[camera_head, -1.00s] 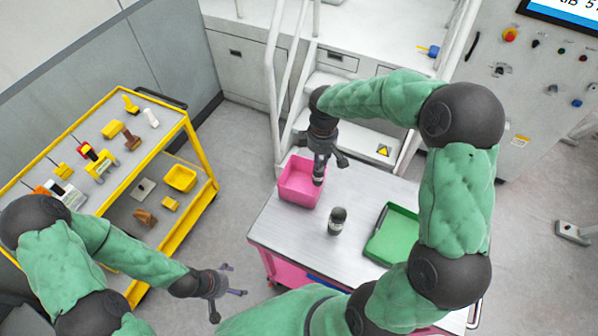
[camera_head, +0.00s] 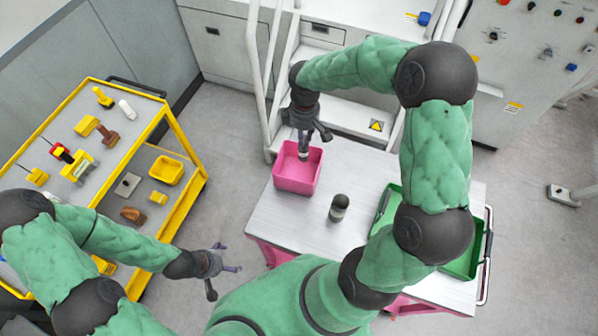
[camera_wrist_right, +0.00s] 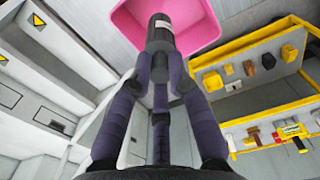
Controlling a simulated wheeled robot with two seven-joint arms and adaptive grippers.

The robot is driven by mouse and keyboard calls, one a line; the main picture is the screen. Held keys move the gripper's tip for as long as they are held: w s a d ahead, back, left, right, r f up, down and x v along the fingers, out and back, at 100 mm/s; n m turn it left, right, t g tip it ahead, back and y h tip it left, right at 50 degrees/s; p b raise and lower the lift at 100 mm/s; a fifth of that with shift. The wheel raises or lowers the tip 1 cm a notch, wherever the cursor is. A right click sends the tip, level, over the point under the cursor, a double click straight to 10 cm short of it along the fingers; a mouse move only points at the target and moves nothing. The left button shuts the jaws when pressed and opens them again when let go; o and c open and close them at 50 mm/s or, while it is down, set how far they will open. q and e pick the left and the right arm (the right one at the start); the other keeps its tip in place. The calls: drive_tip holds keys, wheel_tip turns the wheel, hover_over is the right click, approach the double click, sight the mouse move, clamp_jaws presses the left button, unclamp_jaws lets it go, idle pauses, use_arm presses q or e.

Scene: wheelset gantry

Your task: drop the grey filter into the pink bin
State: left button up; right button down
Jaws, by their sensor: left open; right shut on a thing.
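The grey filter (camera_wrist_right: 160,36) is a dark grey cylinder with a pale label. My right gripper (camera_wrist_right: 160,80) is shut on it, and in the head view the gripper (camera_head: 304,128) points down above the pink bin. The pink bin (camera_head: 296,183) is an open box at the table's far left corner; its inside (camera_wrist_right: 195,22) shows behind the filter in the right wrist view. The filter's lower end is over the bin's opening; its exact height is unclear. My left gripper (camera_head: 222,266) is open and empty, left of the table.
A similar dark cylinder (camera_head: 339,207) stands upright on the table (camera_head: 300,222). A green tray (camera_head: 462,262) lies at the table's right, partly behind my right arm. A yellow tool cart (camera_head: 181,130) stands at left. White steps (camera_head: 345,112) rise behind the table.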

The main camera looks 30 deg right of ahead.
drive_tip(key=shift+s+f+b, duration=0.1)
drive_tip(key=shift+f+b, duration=0.25)
drive_tip(key=shift+f, duration=0.4)
drive_tip(key=c, duration=1.1)
unclamp_jaws()
drive_tip(key=shift+r, duration=0.1)
wheel_tip(320, 180, up, 12)
